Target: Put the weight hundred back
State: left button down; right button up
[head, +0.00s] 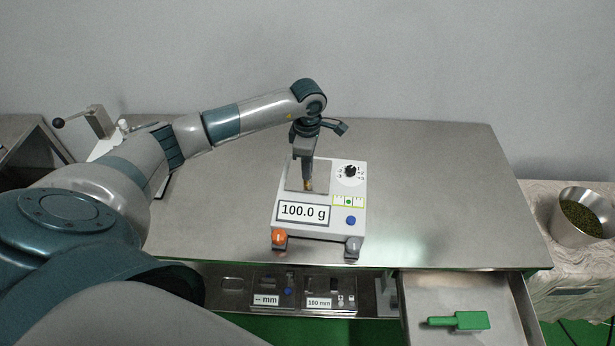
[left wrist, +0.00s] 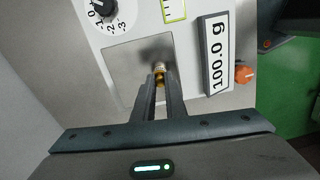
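The small brass weight (head: 308,184) stands on the steel pan (head: 293,184) of the white scale (head: 322,229). The scale's display (head: 304,213) reads 100.0 g. My left gripper (head: 308,178) reaches down from above to the pan. In the left wrist view the weight (left wrist: 159,76) sits between the fingertips of the left gripper (left wrist: 160,84), which appear closed against its sides. The fingers hide part of it. The weight is still on the pan, not visibly lifted. My right gripper is not in view.
An orange knob (head: 279,237) is at the scale's front. Below the table edge are panels reading "-- mm" (head: 266,300) and "100 mm" (head: 318,303). An open drawer (head: 425,290) holds a green tool (head: 470,320). A metal bowl (head: 588,212) stands far right. The table around the scale is clear.

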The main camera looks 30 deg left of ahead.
pick_arm(q)
jog(key=shift+r, duration=0.1)
jog(key=shift+r+b, duration=0.5)
jog(key=shift+r, duration=0.05)
jog(key=w+d+r+b, duration=0.4)
jog(key=d+r+b, duration=0.2)
jog(key=d+r, duration=0.3)
jog(key=shift+w+d+r, duration=0.3)
jog(key=shift+d+r, duration=0.1)
jog(key=shift+d, duration=0.5)
